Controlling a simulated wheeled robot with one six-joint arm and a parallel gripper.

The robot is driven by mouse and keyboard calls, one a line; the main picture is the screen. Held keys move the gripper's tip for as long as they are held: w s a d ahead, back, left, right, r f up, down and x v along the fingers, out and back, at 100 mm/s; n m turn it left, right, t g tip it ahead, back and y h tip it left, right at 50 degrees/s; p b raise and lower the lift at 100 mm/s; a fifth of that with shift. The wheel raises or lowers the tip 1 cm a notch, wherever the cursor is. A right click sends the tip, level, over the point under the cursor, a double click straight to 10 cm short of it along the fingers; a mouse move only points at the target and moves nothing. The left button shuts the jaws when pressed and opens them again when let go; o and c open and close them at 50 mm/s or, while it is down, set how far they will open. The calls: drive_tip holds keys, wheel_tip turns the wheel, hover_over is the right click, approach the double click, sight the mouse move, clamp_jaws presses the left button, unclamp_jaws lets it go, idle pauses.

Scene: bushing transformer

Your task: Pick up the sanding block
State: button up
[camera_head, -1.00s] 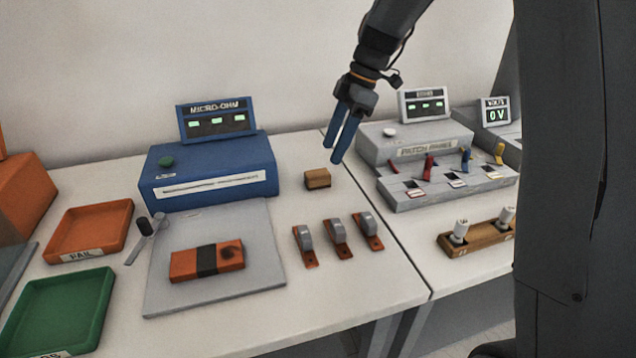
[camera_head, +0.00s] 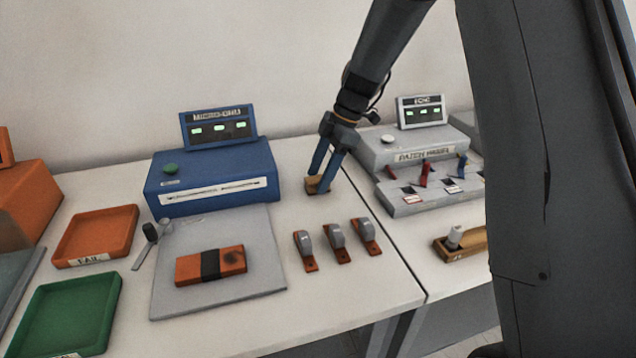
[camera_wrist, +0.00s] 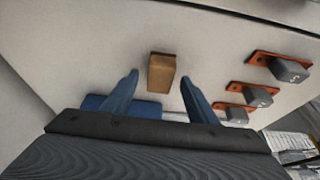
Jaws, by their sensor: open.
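The sanding block is the small brown block (camera_head: 312,186) on the white table, right of the blue micro-ohm meter in the head view. In the wrist view the block (camera_wrist: 161,73) lies between and slightly beyond the two blue fingertips. My gripper (camera_head: 322,182) is open and low over the table at the block, its fingers partly covering it in the head view. In the wrist view my gripper (camera_wrist: 160,74) shows a gap on each side of the block. I cannot tell how far the fingertips are above the table.
The blue micro-ohm meter (camera_head: 212,178) stands left of the block. Several grey clamps on orange bases (camera_head: 336,240) sit in front of it. The patch panel (camera_head: 425,152) is to the right. A grey mat (camera_head: 222,300) bears an orange bar (camera_head: 190,270). Trays lie at left.

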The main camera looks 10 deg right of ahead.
drive_tip(key=c, duration=1.2)
drive_tip(key=shift+o, duration=0.2)
drive_tip(key=shift+r, duration=0.1)
wheel_tip(320, 180, up, 10)
drive_tip(key=b, duration=0.2)
drive_tip(key=o, duration=0.5)
drive_tip(key=c, duration=0.4)
